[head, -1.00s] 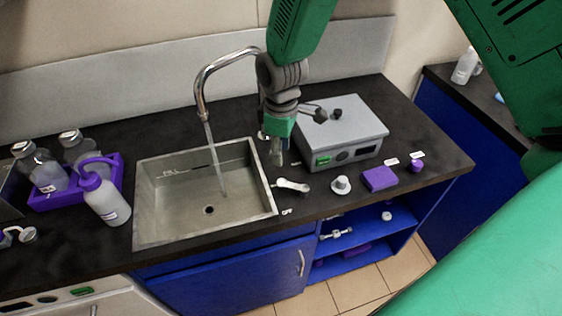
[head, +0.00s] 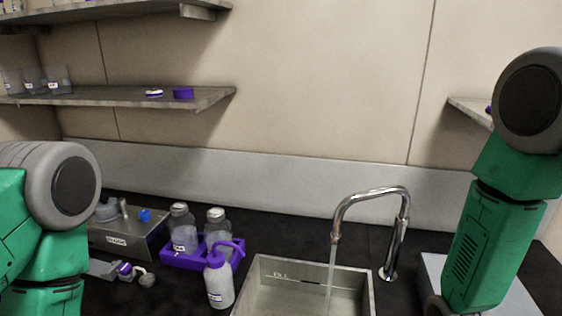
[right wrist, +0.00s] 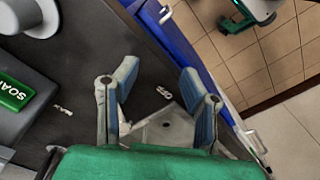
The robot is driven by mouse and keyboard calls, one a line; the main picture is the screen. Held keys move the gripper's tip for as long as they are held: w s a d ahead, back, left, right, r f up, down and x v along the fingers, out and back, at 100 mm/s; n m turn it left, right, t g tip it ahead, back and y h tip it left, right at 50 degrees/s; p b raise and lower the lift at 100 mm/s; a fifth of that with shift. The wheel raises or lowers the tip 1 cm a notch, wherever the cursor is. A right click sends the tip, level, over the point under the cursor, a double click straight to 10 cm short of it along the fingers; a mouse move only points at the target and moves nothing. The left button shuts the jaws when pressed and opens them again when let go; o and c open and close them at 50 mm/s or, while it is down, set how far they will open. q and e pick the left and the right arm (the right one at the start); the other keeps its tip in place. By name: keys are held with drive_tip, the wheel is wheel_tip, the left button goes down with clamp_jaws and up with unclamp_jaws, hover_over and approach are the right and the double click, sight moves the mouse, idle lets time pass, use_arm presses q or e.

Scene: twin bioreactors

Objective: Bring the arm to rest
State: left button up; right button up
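In the head view my right arm (head: 490,240), green and grey, hangs at the right edge; its gripper is below the picture. In the right wrist view my right gripper (right wrist: 160,105) is open, with its two blue-grey fingers apart and nothing held between them. It points down over the dark counter near its front edge, beside a grey box (right wrist: 30,125) with a green label. My left arm (head: 45,220) shows at the left of the head view, bent downward; its gripper is not seen.
A running tap (head: 372,195) stands over the steel sink (head: 255,285). Left of it are a purple rack (head: 172,258) with bottles, a wash bottle (head: 219,285) and a grey device (head: 120,240). Shelves (head: 120,95) hang above. In the wrist view, tiled floor (right wrist: 270,50) lies past the counter.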

drive_tip(key=s+d+f+m, duration=0.1)
drive_tip(key=s+f+m, duration=0.2)
drive_tip(key=s, duration=0.7)
drive_tip(key=s+d+f+m, duration=0.1)
drive_tip(key=s+f+m, duration=0.15)
drive_tip(key=s, duration=0.65)
use_arm(q)
wheel_tip(320, 180, down, 14)
drive_tip(key=b, duration=1.4)
use_arm(e)
drive_tip(key=w+a+f+n, duration=0.1)
drive_tip(key=w+f, duration=0.2)
drive_tip(key=f, duration=1)
drive_tip(key=shift+a+t, duration=0.3)
drive_tip(key=shift+w, duration=0.1)
use_arm(q)
drive_tip(key=shift+c, duration=0.7)
drive_tip(key=shift+d, duration=0.1)
use_arm(e)
drive_tip(key=shift+d, duration=0.1)
